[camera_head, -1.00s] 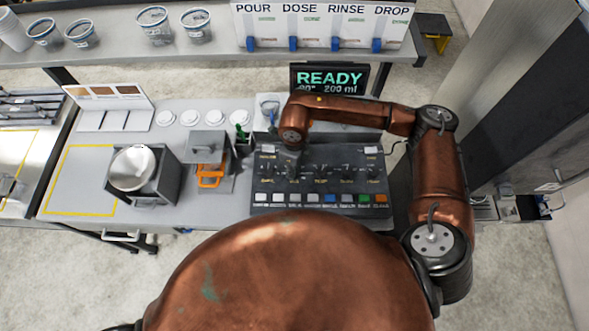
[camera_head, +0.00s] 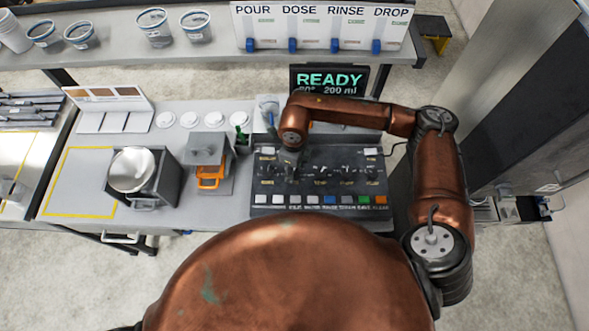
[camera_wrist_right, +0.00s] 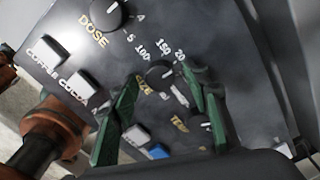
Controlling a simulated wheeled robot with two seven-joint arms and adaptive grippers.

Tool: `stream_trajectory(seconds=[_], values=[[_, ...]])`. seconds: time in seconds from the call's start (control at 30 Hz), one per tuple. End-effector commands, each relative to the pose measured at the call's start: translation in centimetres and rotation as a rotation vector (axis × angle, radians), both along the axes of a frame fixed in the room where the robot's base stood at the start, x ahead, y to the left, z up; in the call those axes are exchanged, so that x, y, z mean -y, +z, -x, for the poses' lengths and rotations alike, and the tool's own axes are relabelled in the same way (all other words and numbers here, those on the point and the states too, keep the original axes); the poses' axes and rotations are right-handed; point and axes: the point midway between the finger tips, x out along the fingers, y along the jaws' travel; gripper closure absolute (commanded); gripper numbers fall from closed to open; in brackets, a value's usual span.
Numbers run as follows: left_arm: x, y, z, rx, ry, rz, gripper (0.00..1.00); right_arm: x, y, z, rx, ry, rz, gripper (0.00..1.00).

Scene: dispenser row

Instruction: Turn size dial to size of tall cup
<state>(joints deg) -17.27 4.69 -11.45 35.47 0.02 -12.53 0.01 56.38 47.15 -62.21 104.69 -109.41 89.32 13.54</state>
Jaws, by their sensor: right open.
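The black control panel (camera_head: 320,178) lies on the counter below the screen (camera_head: 328,80), which reads READY and 200 ml. In the right wrist view the size dial (camera_wrist_right: 160,74) is a black knob with a white mark, labelled 100, 150 and about 200. My right gripper (camera_wrist_right: 161,76) is open, with one green finger on each side of this dial; I cannot tell whether they touch it. In the head view the right gripper (camera_head: 291,160) points down over the panel's left part. My left gripper is not in view. I cannot pick out a tall cup.
The dose dial (camera_wrist_right: 105,14) and several other knobs and buttons are close around the gripper. Tubs (camera_head: 153,25) stand on the back shelf (camera_head: 110,58).

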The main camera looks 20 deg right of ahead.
Motion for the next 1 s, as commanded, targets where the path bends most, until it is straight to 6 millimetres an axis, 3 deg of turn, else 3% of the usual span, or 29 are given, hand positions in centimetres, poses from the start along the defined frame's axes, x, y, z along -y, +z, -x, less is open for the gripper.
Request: stream_trajectory(seconds=[0.17, 0.4, 0.6, 0.77, 1.0], values=[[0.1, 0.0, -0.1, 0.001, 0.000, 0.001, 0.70, 0.0, 2.3, -0.2, 0.005, 0.001, -0.001, 0.57], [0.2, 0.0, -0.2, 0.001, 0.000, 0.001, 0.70, 0.0, 7.3, -0.2, 0.005, 0.001, 0.000, 0.57], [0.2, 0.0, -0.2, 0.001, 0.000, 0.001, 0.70, 0.0, 10.5, -0.1, 0.003, -0.001, 0.000, 0.57], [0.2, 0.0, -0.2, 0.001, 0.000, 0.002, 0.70, 0.0, 11.7, -0.1, 0.002, -0.001, 0.000, 0.57], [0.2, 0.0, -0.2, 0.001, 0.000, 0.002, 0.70, 0.0, 11.9, 0.0, 0.001, 0.000, 0.001, 0.57]])
